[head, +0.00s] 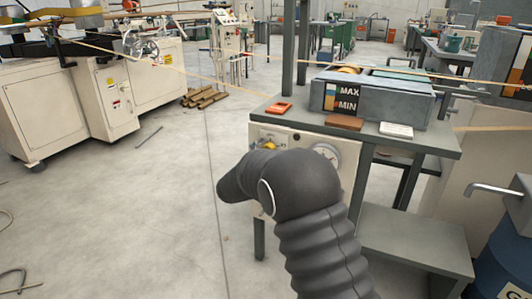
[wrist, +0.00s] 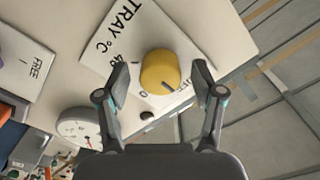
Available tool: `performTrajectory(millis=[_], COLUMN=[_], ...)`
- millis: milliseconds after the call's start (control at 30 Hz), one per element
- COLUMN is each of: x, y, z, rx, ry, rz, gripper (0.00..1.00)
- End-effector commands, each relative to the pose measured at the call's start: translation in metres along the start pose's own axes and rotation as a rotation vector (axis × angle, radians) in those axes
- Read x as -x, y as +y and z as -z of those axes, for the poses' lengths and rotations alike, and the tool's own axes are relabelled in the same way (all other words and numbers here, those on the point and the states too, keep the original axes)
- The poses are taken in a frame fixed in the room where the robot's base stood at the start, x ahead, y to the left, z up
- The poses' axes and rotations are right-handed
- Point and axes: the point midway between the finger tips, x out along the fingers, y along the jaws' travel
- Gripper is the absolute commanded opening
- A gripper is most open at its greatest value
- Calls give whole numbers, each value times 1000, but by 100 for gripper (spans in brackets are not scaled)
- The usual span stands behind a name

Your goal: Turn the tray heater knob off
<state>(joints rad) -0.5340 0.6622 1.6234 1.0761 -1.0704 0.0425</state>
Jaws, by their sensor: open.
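The yellow round knob (wrist: 160,70) sits on a white label plate (wrist: 128,30) reading "TRAY °C" in the wrist view. A dark pointer line on the knob points toward the lower right of the picture. A "0" shows just below the knob; other lettering at its lower right is partly hidden. My gripper (wrist: 161,76) is open, with one finger on each side of the knob; I cannot tell whether either finger touches it. In the head view the knob (head: 270,146) shows small on the cream panel, just above my dark arm, which hides the gripper.
A dial gauge (wrist: 82,130) and a "FREE" plate (wrist: 25,62) are on the same panel. Above, the bench top (head: 448,142) carries a grey tray (head: 410,101) marked MAX and MIN, plus small blocks. A blue drum (head: 505,262) stands at right.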

Motion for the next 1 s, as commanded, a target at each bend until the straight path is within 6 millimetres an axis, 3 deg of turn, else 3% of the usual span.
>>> performTrajectory(millis=[267,700,1000], x=[14,95,119], y=[-1,0,0], z=[0,0,0], rx=[-1,1,0], ry=[-2,-2,0], rz=[1,1,0], gripper=[67,67,67])
